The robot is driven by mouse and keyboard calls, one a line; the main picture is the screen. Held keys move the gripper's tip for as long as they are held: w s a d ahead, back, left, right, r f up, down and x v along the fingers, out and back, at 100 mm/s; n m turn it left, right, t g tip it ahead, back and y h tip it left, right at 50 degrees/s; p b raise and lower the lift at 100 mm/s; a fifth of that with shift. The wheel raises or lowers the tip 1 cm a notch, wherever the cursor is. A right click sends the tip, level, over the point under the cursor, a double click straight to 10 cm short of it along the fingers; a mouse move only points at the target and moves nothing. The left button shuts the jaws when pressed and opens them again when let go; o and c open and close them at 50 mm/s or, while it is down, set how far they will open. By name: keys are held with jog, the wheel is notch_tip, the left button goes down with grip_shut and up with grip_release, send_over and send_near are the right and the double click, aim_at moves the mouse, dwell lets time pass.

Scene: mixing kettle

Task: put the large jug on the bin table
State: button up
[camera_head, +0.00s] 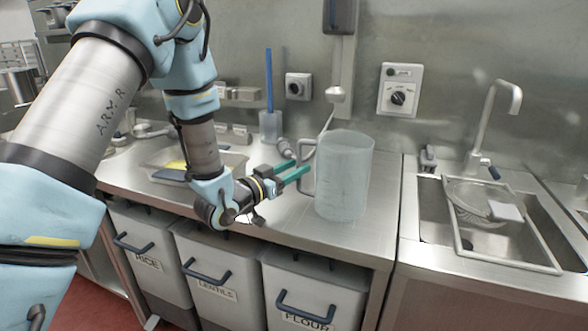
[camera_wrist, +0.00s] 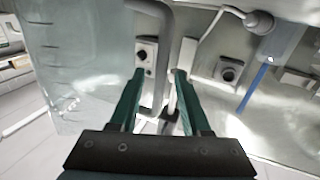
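The large jug (camera_head: 345,180) is a clear, pale, tall vessel. It is upright over the right part of the bin table (camera_head: 290,225) and appears to rest on its steel top. Its handle (camera_head: 304,168) faces left, toward my gripper (camera_head: 304,173). In the wrist view the jug's marked wall (camera_wrist: 85,70) fills the left side. My gripper (camera_wrist: 158,76) has its two green fingers apart, with the grey handle bar (camera_wrist: 163,50) showing between them. Gaps show beside the bar, so the fingers do not look closed on it.
Bins marked RICE (camera_head: 150,260), LENTILS (camera_head: 215,280) and FLOUR (camera_head: 310,290) stand under the table. A sink (camera_head: 440,225) with a tap (camera_head: 490,120) is on the right. A blue-handled tool (camera_head: 269,85) stands behind. A shallow tray (camera_head: 225,160) lies to the left.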

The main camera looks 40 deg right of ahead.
jog(key=shift+r, duration=0.1)
jog(key=b+v, duration=0.3)
jog(key=v, duration=0.7)
jog(key=shift+a, duration=0.35)
jog(key=shift+s+a, duration=0.2)
jog(key=shift+a, duration=0.45)
